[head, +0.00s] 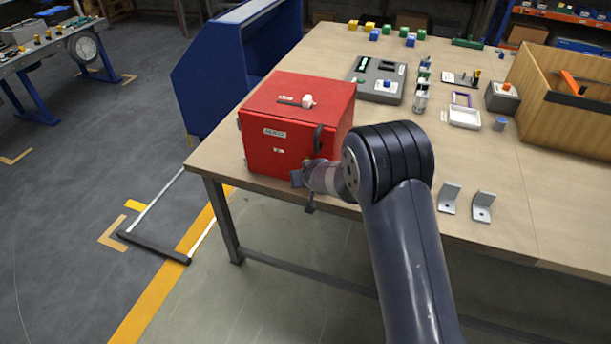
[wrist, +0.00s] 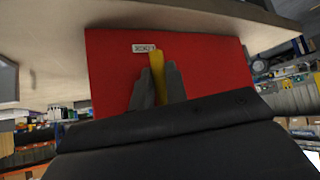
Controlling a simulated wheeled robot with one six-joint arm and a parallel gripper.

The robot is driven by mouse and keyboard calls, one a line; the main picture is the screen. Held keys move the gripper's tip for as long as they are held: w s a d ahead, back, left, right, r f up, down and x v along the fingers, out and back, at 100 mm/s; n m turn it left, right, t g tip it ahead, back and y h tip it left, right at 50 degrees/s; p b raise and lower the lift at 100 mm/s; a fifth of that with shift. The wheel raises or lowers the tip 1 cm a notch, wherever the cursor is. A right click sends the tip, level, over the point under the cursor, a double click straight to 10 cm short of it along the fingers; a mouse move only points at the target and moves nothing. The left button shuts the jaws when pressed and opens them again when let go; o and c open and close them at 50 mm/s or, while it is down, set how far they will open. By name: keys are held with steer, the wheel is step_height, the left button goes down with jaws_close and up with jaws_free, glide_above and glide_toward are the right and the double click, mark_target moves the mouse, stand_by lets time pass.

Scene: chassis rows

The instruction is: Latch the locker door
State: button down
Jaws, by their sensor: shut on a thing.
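The red locker (head: 298,100) stands at the near left corner of the workbench. Its door (head: 262,150) carries a small white label and looks about flush with the box; I cannot tell if a thin gap remains. A black handle (head: 318,138) is at the door's right side. In the wrist view the red face (wrist: 210,65) fills the middle, with a yellow lever (wrist: 156,62) below a label. My gripper (wrist: 157,85) has its grey fingers on both sides of the yellow lever, shut on it. In the head view my gripper (head: 303,180) is at the locker's lower front right, partly hidden by my wrist.
A white-knobbed piece (head: 307,101) lies on the locker's top. Right of it are a grey control box (head: 378,80), two metal brackets (head: 482,206) and a wooden crate (head: 560,90). A blue cabinet (head: 225,75) stands behind left. The floor in front left is mostly clear.

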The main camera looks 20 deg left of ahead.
steer(key=c, duration=1.4)
jaws_free()
steer(key=v, duration=1)
steer(key=shift+s+r+b, duration=0.2)
steer(key=shift+s+b, duration=0.05)
steer(key=shift+b, duration=0.1)
steer(key=shift+d, duration=0.15)
steer(key=x, duration=1)
steer(key=shift+w+f+p, duration=0.25)
steer(key=shift+p, duration=0.1)
